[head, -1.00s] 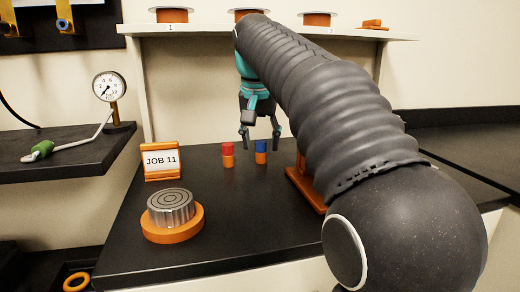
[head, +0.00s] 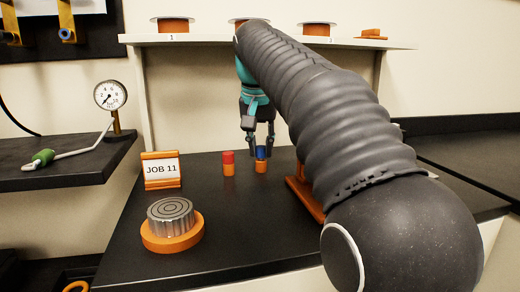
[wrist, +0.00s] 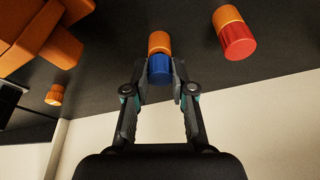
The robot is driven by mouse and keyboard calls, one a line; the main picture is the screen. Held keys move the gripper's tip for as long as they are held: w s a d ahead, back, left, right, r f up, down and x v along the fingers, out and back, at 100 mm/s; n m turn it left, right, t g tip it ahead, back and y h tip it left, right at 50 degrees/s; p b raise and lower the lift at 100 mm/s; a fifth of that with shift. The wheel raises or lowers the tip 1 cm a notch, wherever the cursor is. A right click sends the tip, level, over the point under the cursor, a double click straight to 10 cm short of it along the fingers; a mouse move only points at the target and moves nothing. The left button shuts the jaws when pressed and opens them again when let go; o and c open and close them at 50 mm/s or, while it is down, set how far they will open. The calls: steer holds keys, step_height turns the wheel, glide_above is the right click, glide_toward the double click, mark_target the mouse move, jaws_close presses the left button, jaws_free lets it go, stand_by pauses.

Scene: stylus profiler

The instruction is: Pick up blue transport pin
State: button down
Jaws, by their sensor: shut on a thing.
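The blue transport pin (head: 261,153) stands upright on an orange base (head: 261,167) on the black bench. My gripper (head: 260,149) is above the base with its fingers closed around the blue part. In the wrist view the blue pin (wrist: 159,68) sits between the two fingertips (wrist: 160,84), with its orange base (wrist: 159,43) beyond them. Whether the pin is lifted from the base cannot be told. A red pin on an orange base (head: 228,163) stands just to the left, apart from my gripper.
A "JOB 11" sign (head: 161,169) and a ridged metal disc on an orange ring (head: 171,220) stand on the left of the bench. An orange stand (head: 303,192) is close on the right, partly behind my arm. A shelf (head: 270,40) with orange spools runs above.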

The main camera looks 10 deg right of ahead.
mark_target(261, 148)
steer(key=shift+r, duration=1.8)
steer(key=s+r, duration=0.6)
steer(key=s, duration=0.5)
steer(key=shift+s+r, duration=0.35)
steer(key=shift+a, duration=0.1)
steer(key=c, duration=1.8)
jaws_free()
jaws_close()
